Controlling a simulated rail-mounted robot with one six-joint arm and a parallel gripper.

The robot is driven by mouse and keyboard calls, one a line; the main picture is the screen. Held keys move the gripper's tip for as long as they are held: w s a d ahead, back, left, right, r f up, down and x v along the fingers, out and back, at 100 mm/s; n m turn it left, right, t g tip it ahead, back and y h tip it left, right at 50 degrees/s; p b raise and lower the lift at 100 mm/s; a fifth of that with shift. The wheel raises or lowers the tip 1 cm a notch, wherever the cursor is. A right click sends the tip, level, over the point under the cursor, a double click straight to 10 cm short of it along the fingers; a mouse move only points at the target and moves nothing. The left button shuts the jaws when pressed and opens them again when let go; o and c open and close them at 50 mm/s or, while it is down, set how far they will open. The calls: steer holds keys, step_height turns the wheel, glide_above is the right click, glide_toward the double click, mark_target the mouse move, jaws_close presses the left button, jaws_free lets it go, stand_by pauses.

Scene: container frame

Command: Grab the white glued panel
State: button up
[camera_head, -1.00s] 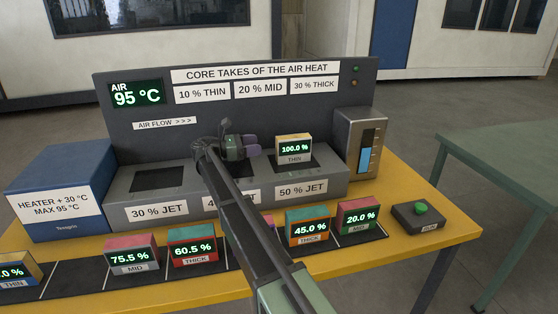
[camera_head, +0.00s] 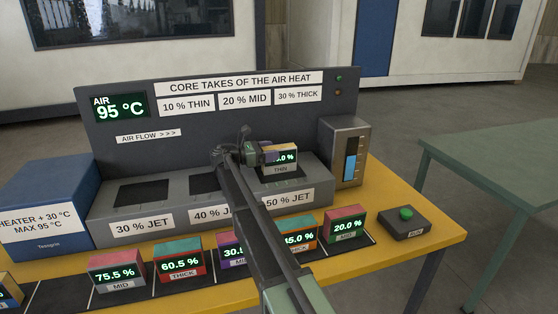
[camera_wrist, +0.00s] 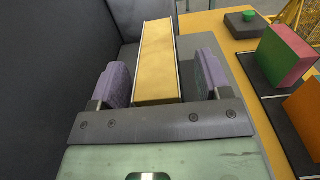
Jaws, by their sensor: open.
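A block labelled THIN (camera_head: 288,160) stands upright on the 50% jet of the grey bench unit (camera_head: 110,225); its display is partly covered by my gripper. In the wrist view the block (camera_wrist: 156,60) has a yellow top face with thin pale edges. My gripper (camera_wrist: 162,68) is open, with one purple finger on each side of the block and a visible gap on both sides. In the head view my gripper (camera_head: 252,155) is at the block's left. No block with a plainly white body shows.
Several other display blocks, such as a red THICK one (camera_head: 180,264) and a pink-green MID one (camera_head: 346,228), stand on the black strip in front. A button box (camera_head: 405,224) and a silver gauge box (camera_head: 343,153) are at the right. The 30% jet (camera_head: 143,193) is empty.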

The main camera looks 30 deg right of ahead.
steer(key=c, duration=1.2)
step_height(320, 180, up, 20)
steer(key=p, duration=2)
